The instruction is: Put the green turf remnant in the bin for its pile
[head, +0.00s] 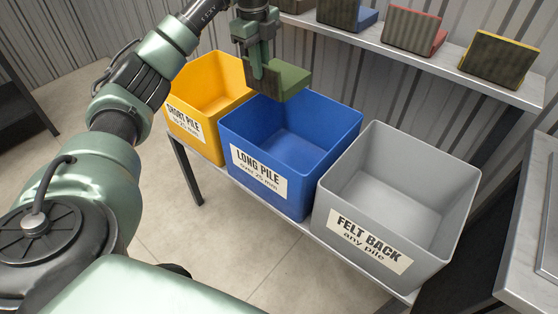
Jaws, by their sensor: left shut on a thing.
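My left gripper (259,75) is shut on the green turf remnant (288,78), which it holds in the air over the back left part of the blue bin. The orange bin (206,119), at the left, has a label reading "SHORT PILE"; the smaller line is partly hidden by my arm. The blue bin (342,148), in the middle, reads "LONG PILE over 25 mm". The grey bin (335,205), at the right, reads "FELT BACK any pile". The blue and grey bins look empty. The remnant's pile length and backing are hard to tell. My right gripper is not in view.
The bins stand side by side on a low bench (187,171). A shelf (465,73) behind holds several turf samples, including a red-edged one (413,32) and a yellow-edged one (497,60). A grey surface (533,215) stands at the right edge.

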